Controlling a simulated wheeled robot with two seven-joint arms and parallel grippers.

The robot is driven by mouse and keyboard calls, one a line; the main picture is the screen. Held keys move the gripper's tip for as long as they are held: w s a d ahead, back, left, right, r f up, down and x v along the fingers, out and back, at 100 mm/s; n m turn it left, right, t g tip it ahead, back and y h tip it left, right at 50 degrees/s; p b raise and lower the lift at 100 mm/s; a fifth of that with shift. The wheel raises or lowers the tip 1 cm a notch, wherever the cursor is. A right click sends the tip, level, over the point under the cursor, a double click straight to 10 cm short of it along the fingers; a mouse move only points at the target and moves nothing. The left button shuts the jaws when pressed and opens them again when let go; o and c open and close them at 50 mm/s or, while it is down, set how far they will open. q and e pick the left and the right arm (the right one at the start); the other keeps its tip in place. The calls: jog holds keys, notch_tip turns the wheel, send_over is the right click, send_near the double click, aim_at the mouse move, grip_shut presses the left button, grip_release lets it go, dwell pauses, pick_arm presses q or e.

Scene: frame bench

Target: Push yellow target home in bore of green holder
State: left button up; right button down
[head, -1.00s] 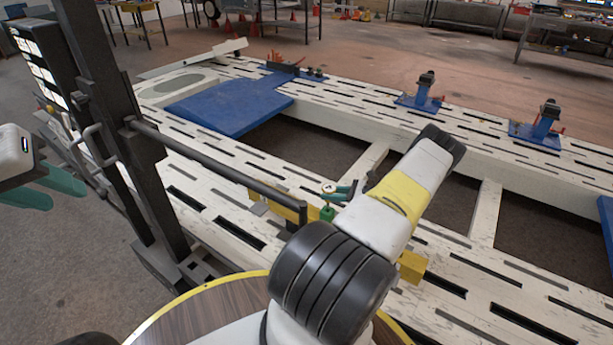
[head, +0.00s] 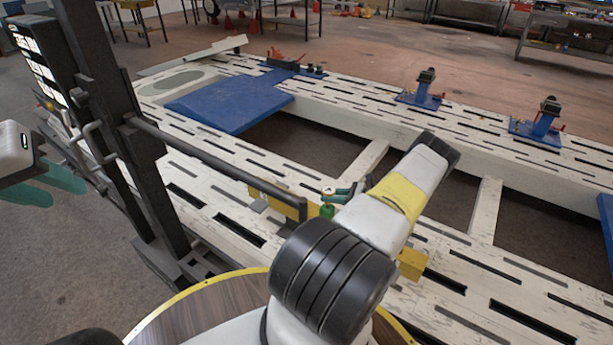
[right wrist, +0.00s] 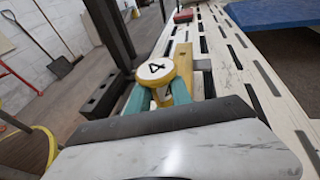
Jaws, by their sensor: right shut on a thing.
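The yellow target has a white round top marked 4 and shows large in the right wrist view (right wrist: 156,70). My right gripper (right wrist: 158,98) is shut on it, teal fingers on either side. In the head view the target (head: 328,190) is small and upright, directly above the green holder (head: 327,211). I cannot tell whether its lower end is inside the bore. The holder is hidden in the right wrist view. My left gripper (head: 48,188) is at the left edge, fingers apart and empty, far from the holder.
A yellow bar (head: 275,200) lies behind the holder on the slotted white frame (head: 200,165). A dark post with a horizontal bar (head: 215,160) reaches close to the holder from the left. Blue stands (head: 420,95) stand on the far rail.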

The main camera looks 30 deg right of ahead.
jog(key=shift+f, duration=1.15)
jog(key=c, duration=1.1)
grip_release()
jog(key=v, duration=0.7)
jog(key=shift+s+d+r, duration=0.1)
jog(key=shift+s+d, duration=0.15)
